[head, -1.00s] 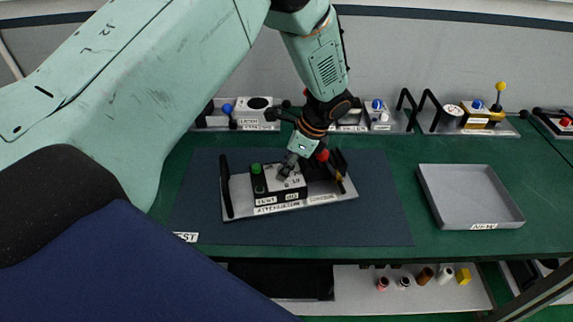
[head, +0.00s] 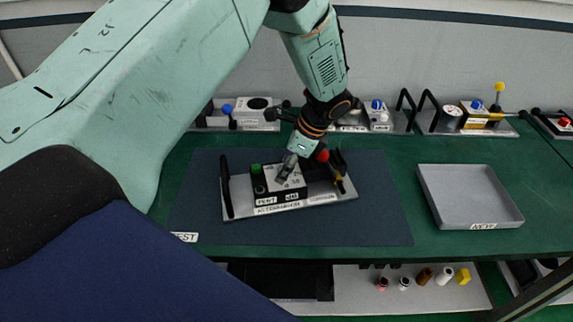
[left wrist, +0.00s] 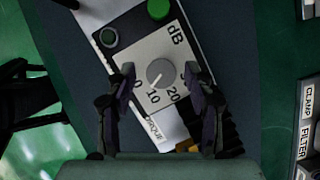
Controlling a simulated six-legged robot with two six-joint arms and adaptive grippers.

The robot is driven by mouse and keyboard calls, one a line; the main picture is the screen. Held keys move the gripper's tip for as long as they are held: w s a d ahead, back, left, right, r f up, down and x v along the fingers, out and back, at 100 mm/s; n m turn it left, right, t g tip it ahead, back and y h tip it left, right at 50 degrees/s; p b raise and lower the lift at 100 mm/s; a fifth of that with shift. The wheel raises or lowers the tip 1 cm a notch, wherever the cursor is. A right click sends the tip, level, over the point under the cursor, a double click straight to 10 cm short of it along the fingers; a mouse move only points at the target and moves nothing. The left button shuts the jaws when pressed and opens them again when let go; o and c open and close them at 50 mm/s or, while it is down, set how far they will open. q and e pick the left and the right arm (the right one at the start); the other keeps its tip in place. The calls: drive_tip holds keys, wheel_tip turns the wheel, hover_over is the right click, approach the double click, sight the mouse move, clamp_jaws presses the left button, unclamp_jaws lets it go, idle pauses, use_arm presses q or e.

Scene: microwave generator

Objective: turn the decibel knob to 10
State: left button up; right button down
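The decibel knob (left wrist: 160,73) is a round grey dial on a light panel marked dB in the left wrist view. Its white pointer line points down-left, toward the 10 mark or close to it. The scale labels 0, 10 and 20 are readable. My left gripper (left wrist: 160,76) is open, with one dark finger on each side of the knob and visible gaps between. In the head view my left gripper (head: 287,168) reaches down over the attenuator box (head: 266,188) and hides the knob. My right gripper is not in view.
The attenuator plate (head: 290,207) lies on a dark mat (head: 370,220), with a green button (head: 256,169) and a black handle (head: 226,185). A grey tray (head: 470,195) stands at right. Other modules line the back, including a yellow-knobbed lever (head: 499,88).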

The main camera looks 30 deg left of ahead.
use_arm(q)
drive_tip(key=shift+w+d+r, duration=0.1)
drive_tip(key=shift+r, duration=0.15)
drive_tip(key=v, duration=1.1)
drive_tip(key=shift+r, duration=0.25)
